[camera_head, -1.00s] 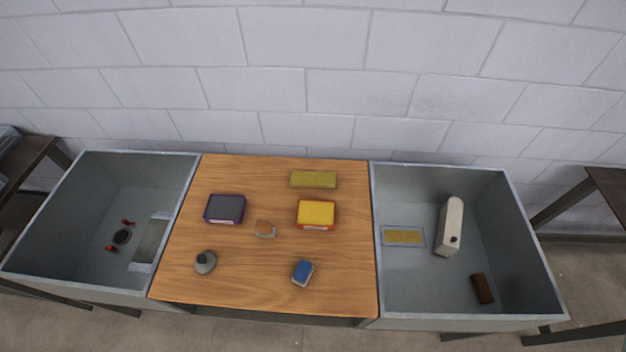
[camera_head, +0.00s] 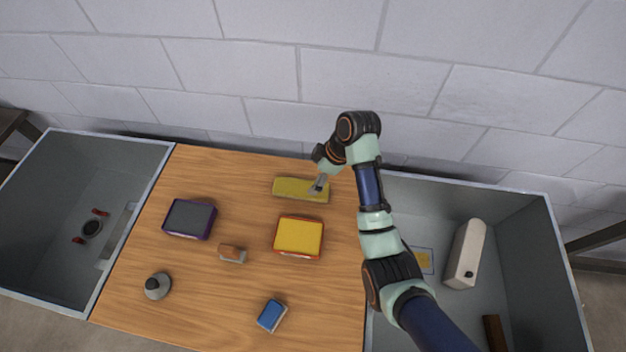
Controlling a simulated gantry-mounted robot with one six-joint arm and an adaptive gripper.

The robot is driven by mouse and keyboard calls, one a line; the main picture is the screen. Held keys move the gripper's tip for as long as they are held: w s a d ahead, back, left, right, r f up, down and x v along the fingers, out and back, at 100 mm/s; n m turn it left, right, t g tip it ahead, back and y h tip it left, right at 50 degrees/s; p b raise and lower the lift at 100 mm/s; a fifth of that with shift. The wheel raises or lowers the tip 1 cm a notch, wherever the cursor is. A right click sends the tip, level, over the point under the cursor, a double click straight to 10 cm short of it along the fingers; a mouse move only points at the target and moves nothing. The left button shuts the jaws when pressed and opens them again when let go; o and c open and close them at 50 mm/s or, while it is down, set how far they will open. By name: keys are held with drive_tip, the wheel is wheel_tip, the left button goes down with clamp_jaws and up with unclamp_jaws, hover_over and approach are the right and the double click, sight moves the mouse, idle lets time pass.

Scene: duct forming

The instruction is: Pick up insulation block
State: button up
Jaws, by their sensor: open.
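The likely insulation block is a long olive-yellow block (camera_head: 293,189) lying flat at the back of the wooden table. My gripper (camera_head: 317,188) is at its right end, seen from above, with the fingers open. The fingers overlap the block in the picture. Whether they touch it cannot be told. The arm comes in from the lower right and hides part of the table's right edge.
On the table (camera_head: 200,315) are a yellow-and-red box (camera_head: 299,236), a dark purple box (camera_head: 189,218), a small orange-grey block (camera_head: 232,254), a blue block (camera_head: 272,315) and a grey round item (camera_head: 157,286). Grey bins stand left (camera_head: 60,290) and right (camera_head: 525,215); the right one holds a white container (camera_head: 465,254).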

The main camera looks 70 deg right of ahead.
sight(302, 187)
drive_tip(key=shift+w+a+f, duration=0.2)
drive_tip(key=shift+f, duration=0.05)
drive_tip(key=shift+b+x, duration=0.3)
drive_tip(key=shift+x, duration=0.75)
drive_tip(key=x, duration=0.2)
drive_tip(key=b+x, duration=0.1)
drive_tip(key=x, duration=0.2)
drive_tip(key=shift+w+a, duration=0.1)
drive_tip(key=shift+w, duration=0.2)
drive_tip(key=c, duration=1.1)
drive_tip(key=shift+r, duration=0.1)
drive_tip(key=shift+c, duration=0.2)
wheel_tip(302, 187, up, 20)
drive_tip(key=p, duration=0.8)
